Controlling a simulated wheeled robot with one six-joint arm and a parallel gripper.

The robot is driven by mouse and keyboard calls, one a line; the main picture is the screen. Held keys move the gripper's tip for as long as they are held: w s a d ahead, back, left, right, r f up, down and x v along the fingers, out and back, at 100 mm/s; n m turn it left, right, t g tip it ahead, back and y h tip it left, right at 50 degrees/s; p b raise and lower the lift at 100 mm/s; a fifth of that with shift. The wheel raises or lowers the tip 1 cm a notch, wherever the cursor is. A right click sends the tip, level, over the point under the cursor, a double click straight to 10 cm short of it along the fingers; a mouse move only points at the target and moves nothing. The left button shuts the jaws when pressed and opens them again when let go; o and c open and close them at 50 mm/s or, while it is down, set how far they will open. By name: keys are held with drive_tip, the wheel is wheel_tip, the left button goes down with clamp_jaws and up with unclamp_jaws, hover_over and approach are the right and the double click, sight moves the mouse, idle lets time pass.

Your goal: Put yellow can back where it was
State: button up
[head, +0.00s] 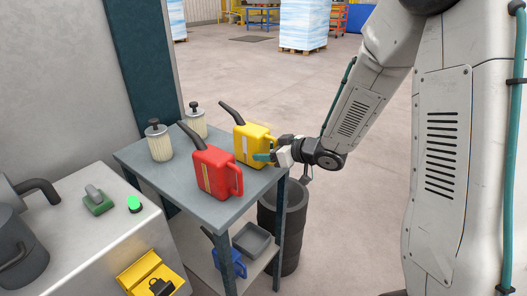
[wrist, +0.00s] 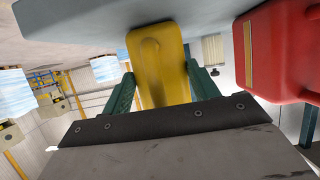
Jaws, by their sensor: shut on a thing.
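The yellow can (head: 251,142) is at the right back part of the grey table top, its dark spout pointing up and left. My gripper (head: 266,156) reaches it from the right and is shut on it. In the wrist view the yellow can (wrist: 158,60) sits between the two green fingers of my gripper (wrist: 157,88). The can looks upright and on or just above the table; I cannot tell whether its base touches.
A red can (head: 212,170) stands left of the yellow can, close by. Two filters (head: 159,142) stand at the table's back left. A blue can (head: 232,262) and grey tray (head: 254,240) are on the lower shelf. A dark barrel (head: 291,222) stands right of the table (head: 148,172).

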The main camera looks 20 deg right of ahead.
idle(0.3)
drive_tip(key=o, duration=1.3)
